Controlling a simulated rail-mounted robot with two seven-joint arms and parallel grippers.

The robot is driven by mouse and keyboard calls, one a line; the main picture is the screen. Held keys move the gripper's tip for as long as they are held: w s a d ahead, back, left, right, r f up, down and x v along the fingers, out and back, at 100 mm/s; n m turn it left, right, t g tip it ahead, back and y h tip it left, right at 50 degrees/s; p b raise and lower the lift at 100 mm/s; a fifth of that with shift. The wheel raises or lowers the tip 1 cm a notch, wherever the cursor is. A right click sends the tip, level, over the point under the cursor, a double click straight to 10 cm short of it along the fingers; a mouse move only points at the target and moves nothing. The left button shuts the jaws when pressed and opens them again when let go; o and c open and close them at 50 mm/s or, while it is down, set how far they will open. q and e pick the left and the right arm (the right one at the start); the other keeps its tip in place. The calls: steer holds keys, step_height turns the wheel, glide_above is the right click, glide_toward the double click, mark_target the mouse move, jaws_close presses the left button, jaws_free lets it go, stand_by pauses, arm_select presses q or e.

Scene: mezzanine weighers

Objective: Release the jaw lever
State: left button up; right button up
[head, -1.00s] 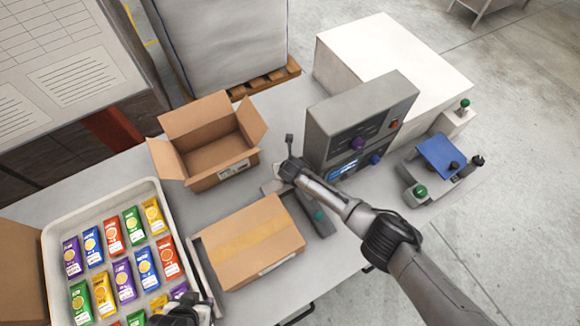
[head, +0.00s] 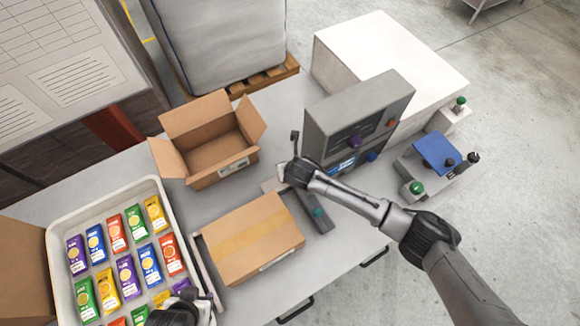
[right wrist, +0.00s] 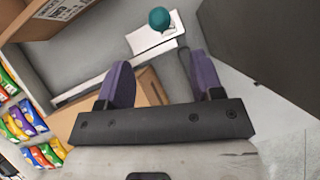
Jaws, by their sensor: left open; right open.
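A low grey bar device with a teal knob (head: 318,212) lies on the table between the taped carton and the grey control box. A teal ball knob (right wrist: 159,19) on a pale plate also shows in the right wrist view, beyond the fingertips. I cannot tell clearly which part is the jaw lever. My right gripper (right wrist: 158,80) is open, with nothing between its purple finger pads. In the head view it is over the far end of the bar, partly hidden by its own arm.
A white tray (head: 52,262) of snack packets stands left. A taped carton (head: 248,240) and an open carton (head: 212,142) are close to the right arm. The control box (head: 345,118) stands just right. A blue-topped scale (head: 436,151) is farther right.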

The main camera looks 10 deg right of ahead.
stand_by(0.3)
steer(key=shift+s, duration=0.1)
steer(key=shift+c, duration=0.7)
steer(key=shift+s+a+f+t, duration=0.1)
steer(key=shift+a+f+t, duration=0.15)
steer(key=shift+f+t, duration=0.1)
steer(key=shift+c, duration=0.9)
steer(key=s+f+t+b, duration=0.1)
steer(key=s+a+f+t+y+b, duration=0.1)
steer(key=t, duration=0.1)
steer(key=shift+f+y, duration=0.3)
steer(key=shift+f, duration=0.05)
steer(key=c, duration=0.4)
steer(key=s+d+f+t, duration=0.1)
steer(key=s+d+f+t+b, duration=0.1)
steer(key=s, duration=0.1)
steer(key=s+d+f+n+t, duration=0.1)
steer(key=shift+s+d+t+y+b, duration=0.25)
steer(key=shift+t+y+b, duration=0.05)
steer(key=shift+t, duration=0.05)
jaws_close()
steer(key=shift+b+x, duration=0.8)
steer(key=shift+x, duration=4.05)
